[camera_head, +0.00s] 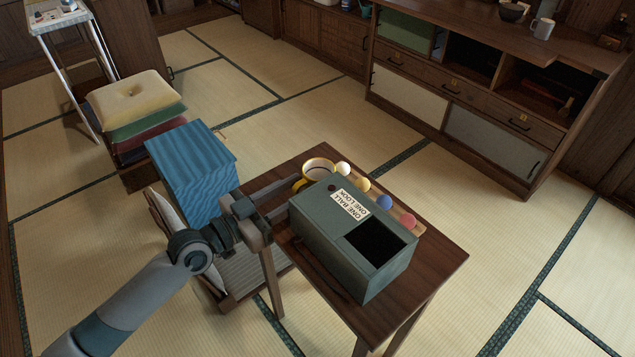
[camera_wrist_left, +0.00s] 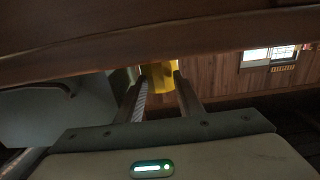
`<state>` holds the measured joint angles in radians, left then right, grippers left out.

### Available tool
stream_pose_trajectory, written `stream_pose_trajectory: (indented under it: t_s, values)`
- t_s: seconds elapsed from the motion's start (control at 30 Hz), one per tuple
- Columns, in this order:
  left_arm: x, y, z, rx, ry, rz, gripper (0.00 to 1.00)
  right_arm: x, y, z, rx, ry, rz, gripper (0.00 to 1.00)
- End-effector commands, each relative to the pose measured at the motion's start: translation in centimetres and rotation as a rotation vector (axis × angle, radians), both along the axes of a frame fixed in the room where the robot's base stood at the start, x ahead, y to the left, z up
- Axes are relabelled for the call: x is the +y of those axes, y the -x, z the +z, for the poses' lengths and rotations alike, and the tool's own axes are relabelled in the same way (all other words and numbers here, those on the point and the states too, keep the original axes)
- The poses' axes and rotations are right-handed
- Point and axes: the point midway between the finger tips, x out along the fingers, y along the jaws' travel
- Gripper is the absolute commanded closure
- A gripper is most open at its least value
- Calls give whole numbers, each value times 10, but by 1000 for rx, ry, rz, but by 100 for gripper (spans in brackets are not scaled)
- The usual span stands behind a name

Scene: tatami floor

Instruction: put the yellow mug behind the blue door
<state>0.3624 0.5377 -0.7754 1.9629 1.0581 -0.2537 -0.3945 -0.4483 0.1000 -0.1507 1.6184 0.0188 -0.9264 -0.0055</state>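The yellow mug (camera_head: 318,172) stands upright on the small wooden table (camera_head: 440,262), behind the grey-green box. My left gripper (camera_head: 292,184) reaches over the table's left edge, its fingers pointing at the mug. In the left wrist view the yellow mug (camera_wrist_left: 158,73) shows between and beyond the two separated fingers (camera_wrist_left: 160,88); I see no clear grip on it. The cabinet at the back right has a green panel (camera_head: 405,31), a cream panel (camera_head: 408,94) and a grey panel (camera_head: 490,140). My right gripper is out of view.
The grey-green box (camera_head: 325,232) with a dark opening fills much of the table. Several coloured balls (camera_head: 384,202) lie in a row beside it. A blue patterned cube (camera_head: 190,165) and stacked cushions (camera_head: 135,105) stand left. Tatami between table and cabinet is clear.

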Motion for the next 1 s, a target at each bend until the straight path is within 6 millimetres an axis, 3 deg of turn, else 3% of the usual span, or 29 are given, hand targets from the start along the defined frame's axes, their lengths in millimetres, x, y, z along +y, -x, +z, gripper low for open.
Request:
stream_pose_trajectory:
  t_s: [0.4, 0.53, 0.57, 1.0]
  values:
    - [0, 0, 0, 0, 0, 0, 67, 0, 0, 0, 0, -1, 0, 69]
    - [0, 0, 0, 0, 0, 0, 98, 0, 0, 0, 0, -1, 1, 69]
    - [0, 0, 0, 0, 0, 0, 100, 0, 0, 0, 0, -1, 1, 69]
    - [0, 0, 5, -2, 2, 0, 100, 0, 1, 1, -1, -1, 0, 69]
